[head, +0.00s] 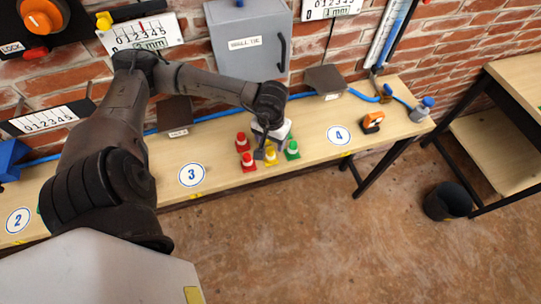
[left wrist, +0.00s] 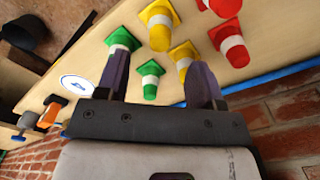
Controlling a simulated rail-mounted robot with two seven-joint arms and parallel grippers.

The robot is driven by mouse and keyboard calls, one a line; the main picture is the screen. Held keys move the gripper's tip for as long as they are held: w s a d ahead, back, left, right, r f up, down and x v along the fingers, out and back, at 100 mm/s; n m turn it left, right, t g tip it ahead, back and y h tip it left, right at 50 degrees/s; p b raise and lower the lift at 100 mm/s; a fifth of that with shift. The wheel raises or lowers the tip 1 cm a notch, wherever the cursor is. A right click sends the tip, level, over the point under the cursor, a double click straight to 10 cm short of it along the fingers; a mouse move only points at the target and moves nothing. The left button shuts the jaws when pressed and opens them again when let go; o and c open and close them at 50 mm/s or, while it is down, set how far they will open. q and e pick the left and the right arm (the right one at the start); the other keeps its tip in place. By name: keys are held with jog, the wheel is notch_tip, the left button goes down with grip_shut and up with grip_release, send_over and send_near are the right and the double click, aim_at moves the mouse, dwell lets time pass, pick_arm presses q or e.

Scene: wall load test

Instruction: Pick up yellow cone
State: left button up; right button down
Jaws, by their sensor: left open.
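Yellow cones with white bands stand among red and green ones on the wooden bench. One yellow cone (head: 270,157) shows in the head view, just below my left gripper (head: 266,143). In the left wrist view there are two: a yellow cone (left wrist: 158,24) in the upper middle and another yellow cone (left wrist: 183,57) close to the right finger's tip. My left gripper (left wrist: 160,62) is open, its fingers apart and pointing at the cones. A green cone (left wrist: 150,80) shows between the fingers, and another green cone (left wrist: 122,40) by the left fingertip. Whether a finger touches a cone I cannot tell.
Red cones (head: 248,163) stand left of the yellow one and a green cone (head: 292,151) right of it. An orange device (head: 372,122) is further right on the bench (head: 225,152). A grey wall cabinet (head: 250,40) hangs behind. A black bin (head: 447,201) stands on the floor.

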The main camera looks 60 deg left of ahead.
aim_at(271, 149)
pick_arm(q)
jog(key=shift+s+d+f, duration=0.1)
jog(key=shift+f, duration=2.8)
jog(key=c, duration=1)
jog(key=shift+r, duration=0.1)
